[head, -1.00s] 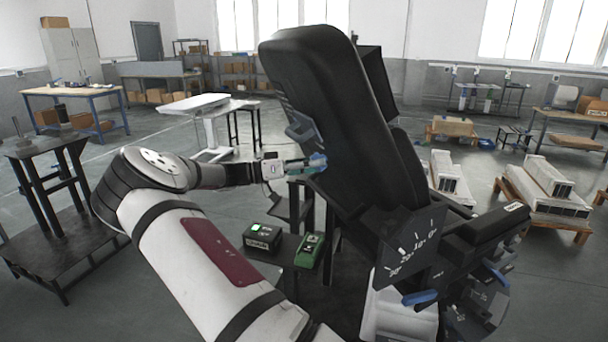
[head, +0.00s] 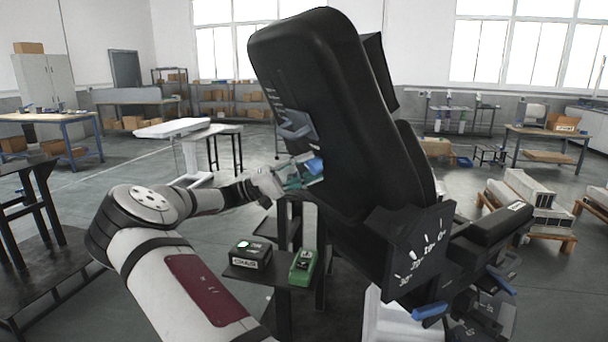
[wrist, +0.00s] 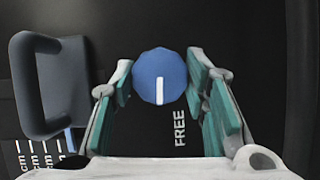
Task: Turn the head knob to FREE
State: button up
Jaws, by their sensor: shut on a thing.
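The head knob (wrist: 158,70) is a round, faceted blue knob on the black back of the chair (head: 315,110). Its white pointer line points down in the wrist view. The word FREE (wrist: 180,128) is printed sideways below the knob, slightly right of the pointer's line. My gripper (wrist: 161,78) has its teal-padded fingers on both sides of the knob and is shut on it. In the head view my gripper (head: 308,172) reaches the chair back from the left, and the knob (head: 316,165) shows blue at its fingertips. Any other knob labels are hidden.
A grey-blue handle (wrist: 42,85) with a cm scale is left of the knob. Below my forearm, a black box (head: 250,254) with a lit button and a green device (head: 303,266) sit on a small dark stand. An angle dial (head: 420,248) is on the chair's side.

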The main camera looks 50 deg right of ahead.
jog(key=n+g, duration=0.1)
jog(key=n, duration=0.3)
jog(key=shift+f+g+h+b, duration=0.1)
jog(key=shift+g+h+b, duration=0.25)
jog(key=shift+g+h, duration=0.05)
dwell(0.4)
jog(key=o, duration=1.1)
jog(key=v, duration=1.2)
jog(key=shift+s+d+f, duration=0.1)
jog(key=shift+d+f, duration=0.05)
jog(key=shift+f, duration=0.05)
